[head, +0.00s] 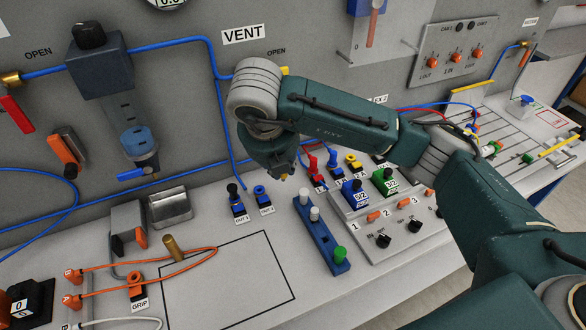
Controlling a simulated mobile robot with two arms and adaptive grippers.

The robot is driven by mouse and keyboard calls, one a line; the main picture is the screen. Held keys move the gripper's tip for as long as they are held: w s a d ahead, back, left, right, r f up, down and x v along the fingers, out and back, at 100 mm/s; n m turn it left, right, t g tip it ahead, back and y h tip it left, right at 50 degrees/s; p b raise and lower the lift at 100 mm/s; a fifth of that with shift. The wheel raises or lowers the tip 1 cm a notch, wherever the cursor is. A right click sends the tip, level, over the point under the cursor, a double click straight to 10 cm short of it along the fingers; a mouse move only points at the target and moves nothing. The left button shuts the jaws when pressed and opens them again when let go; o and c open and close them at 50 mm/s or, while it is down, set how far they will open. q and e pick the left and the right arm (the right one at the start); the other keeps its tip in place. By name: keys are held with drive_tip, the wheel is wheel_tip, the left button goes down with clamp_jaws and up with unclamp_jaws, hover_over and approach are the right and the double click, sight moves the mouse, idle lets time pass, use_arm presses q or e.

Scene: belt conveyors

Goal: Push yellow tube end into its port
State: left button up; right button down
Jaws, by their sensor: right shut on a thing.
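My right gripper (280,168) hangs down from my wrist over the bench, in front of the back panel. It is shut, and a small yellow bit, seemingly the yellow tube end (284,177), shows at its fingertips. The rest of the tube cannot be made out. A yellow fitting (353,161) stands on the bench to the right of the gripper, apart from it, in a row with a red fitting (313,164) and a blue fitting (333,156). Whether it is the port for the tube cannot be told. My left gripper is out of view.
My right forearm crosses above the valve block (383,225). A blue strip with posts (320,235) stands in front of the gripper. Fittings marked OUT (239,210) stand to its left. Blue tubing (190,42) runs along the panel. An outlined area (230,285) is mostly bare.

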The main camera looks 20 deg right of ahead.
drive_tip(key=w+a+b, duration=0.1)
drive_tip(key=w+a, duration=0.2)
drive_tip(key=a, duration=0.2)
drive_tip(key=shift+w+a+b, duration=0.15)
drive_tip(key=shift+w+b, duration=0.2)
drive_tip(key=shift+b, duration=0.05)
drive_tip(key=shift+f, duration=0.1)
drive_tip(key=b, duration=0.3)
hover_over(261, 186)
drive_tip(key=s+a, duration=0.1)
drive_tip(key=shift+g, duration=0.4)
drive_tip(key=shift+s+a+f, duration=0.1)
drive_tip(key=shift+f, duration=1)
drive_tip(key=shift+a+f, duration=0.1)
drive_tip(key=shift+f, duration=0.95)
drive_tip(key=shift+b, duration=0.4)
drive_tip(key=shift+f, duration=0.25)
drive_tip(key=shift+f+b, duration=0.25)
drive_tip(key=shift+b, duration=0.3)
